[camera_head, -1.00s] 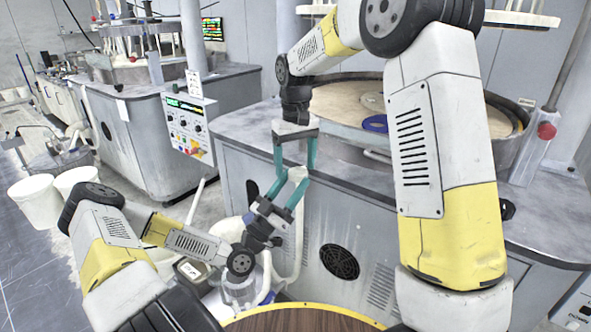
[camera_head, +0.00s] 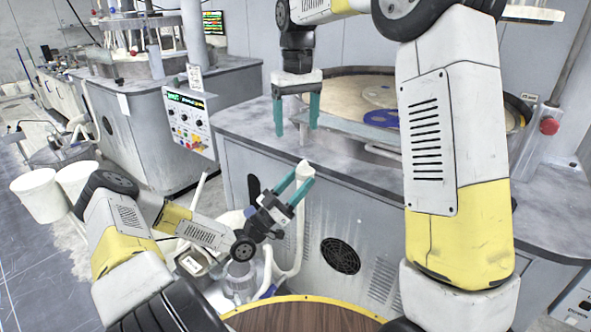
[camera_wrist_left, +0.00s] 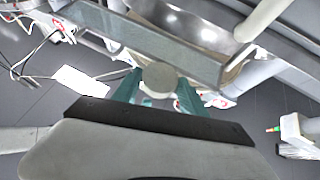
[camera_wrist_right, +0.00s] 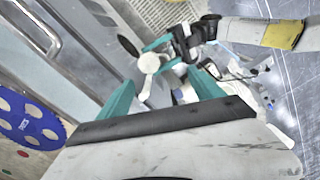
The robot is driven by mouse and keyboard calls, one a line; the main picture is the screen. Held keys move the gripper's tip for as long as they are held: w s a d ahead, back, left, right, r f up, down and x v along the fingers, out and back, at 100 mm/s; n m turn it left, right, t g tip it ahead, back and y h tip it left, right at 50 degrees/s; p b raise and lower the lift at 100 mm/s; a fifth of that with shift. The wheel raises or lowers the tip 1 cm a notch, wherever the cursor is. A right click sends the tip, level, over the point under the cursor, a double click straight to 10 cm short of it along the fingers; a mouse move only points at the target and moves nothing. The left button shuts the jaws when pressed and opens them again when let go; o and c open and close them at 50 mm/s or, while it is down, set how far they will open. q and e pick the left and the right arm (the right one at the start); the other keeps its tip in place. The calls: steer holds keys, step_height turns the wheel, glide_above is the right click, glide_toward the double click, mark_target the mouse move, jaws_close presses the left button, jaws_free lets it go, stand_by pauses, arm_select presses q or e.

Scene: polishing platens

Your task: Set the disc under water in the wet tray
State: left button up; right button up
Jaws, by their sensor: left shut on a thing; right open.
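My left gripper (camera_head: 300,188) is shut on a small pale round piece (camera_wrist_left: 160,76), which shows between its teal fingers in the left wrist view. In the head view the same pale piece (camera_head: 304,169) is at the fingertips, in front of the grey cabinet. It also shows beside the left gripper in the right wrist view (camera_wrist_right: 149,62). I cannot tell its full shape. My right gripper (camera_head: 296,127) is open and empty, above and apart from the left one, by the counter's front edge. I cannot make out a wet tray for certain.
A blue perforated disc (camera_head: 381,118) lies on the large round platen (camera_head: 345,95) behind my right gripper. A grey bench (camera_head: 235,118) runs around the platen. White buckets (camera_head: 37,193) stand on the floor at left. A control panel (camera_head: 188,120) stands at left-centre.

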steer(key=m+t, duration=0.1)
steer(key=m, duration=0.1)
glide_toward(311, 168)
arm_select(q)
steer(key=f+g+h, duration=0.1)
steer(key=w+d+f+m+g+h, duration=0.1)
steer(key=g, duration=0.1)
steer(key=w+f+m+g, duration=0.1)
steer(key=shift+w+d+h, duration=0.2)
steer(key=shift+h, duration=0.2)
arm_select(e)
steer(key=shift+y, duration=0.3)
steer(key=f, duration=0.7)
steer(key=w+f, duration=0.1)
steer(key=f, duration=0.3)
steer(key=shift+f, duration=0.1)
steer(key=shift+a, duration=0.1)
steer(key=c, duration=1.3)
arm_select(q)
steer(key=o, duration=1)
arm_select(e)
steer(key=shift+c, duration=1.2)
arm_select(q)
steer(key=o, duration=0.5)
steer(key=shift+c, duration=0.2)
